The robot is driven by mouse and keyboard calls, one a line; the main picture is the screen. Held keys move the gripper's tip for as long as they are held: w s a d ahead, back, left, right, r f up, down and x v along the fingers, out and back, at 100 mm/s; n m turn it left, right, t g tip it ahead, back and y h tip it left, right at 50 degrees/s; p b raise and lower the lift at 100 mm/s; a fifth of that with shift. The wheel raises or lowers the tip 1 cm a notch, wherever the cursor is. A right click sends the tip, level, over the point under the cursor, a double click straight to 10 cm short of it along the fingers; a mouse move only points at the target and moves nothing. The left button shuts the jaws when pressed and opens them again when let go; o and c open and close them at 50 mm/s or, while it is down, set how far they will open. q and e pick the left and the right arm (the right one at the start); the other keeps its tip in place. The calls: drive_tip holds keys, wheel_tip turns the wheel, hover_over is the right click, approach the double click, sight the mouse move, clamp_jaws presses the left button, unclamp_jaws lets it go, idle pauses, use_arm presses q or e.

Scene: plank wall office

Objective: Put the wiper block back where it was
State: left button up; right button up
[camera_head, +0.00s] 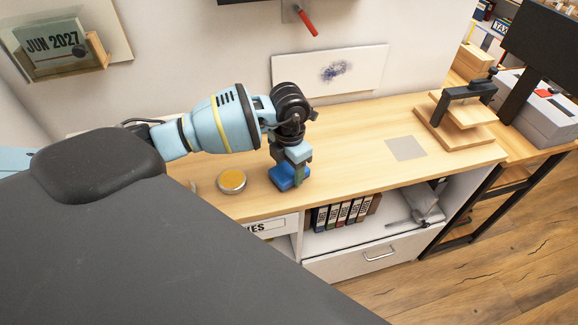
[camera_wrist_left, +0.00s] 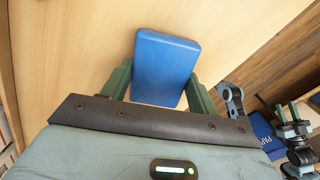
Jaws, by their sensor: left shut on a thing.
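The wiper block, a blue block (camera_head: 286,177), is between the fingers of my left gripper (camera_head: 291,169). In the left wrist view the block (camera_wrist_left: 166,62) sits between the two green fingers of the left gripper (camera_wrist_left: 158,82), which is shut on it. The block is low over the wooden counter (camera_head: 345,165); I cannot tell whether it touches the top. A grey square patch (camera_head: 405,148) lies on the counter to the right. My right gripper (camera_wrist_left: 288,112) shows small at the right of the left wrist view, its fingers apart and apparently empty.
A round yellow-topped tin (camera_head: 231,181) stands left of the block. A smudged white board (camera_head: 331,71) is at the wall behind. A wooden clamp stand (camera_head: 459,123) is at the counter's right end. Binders (camera_head: 340,215) sit on the shelf below.

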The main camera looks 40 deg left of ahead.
sight(289, 169)
use_arm(q)
drive_tip(key=shift+f, duration=0.15)
drive_tip(key=o, duration=1)
wheel_tip(289, 169, up, 12)
drive_tip(key=shift+r, duration=0.2)
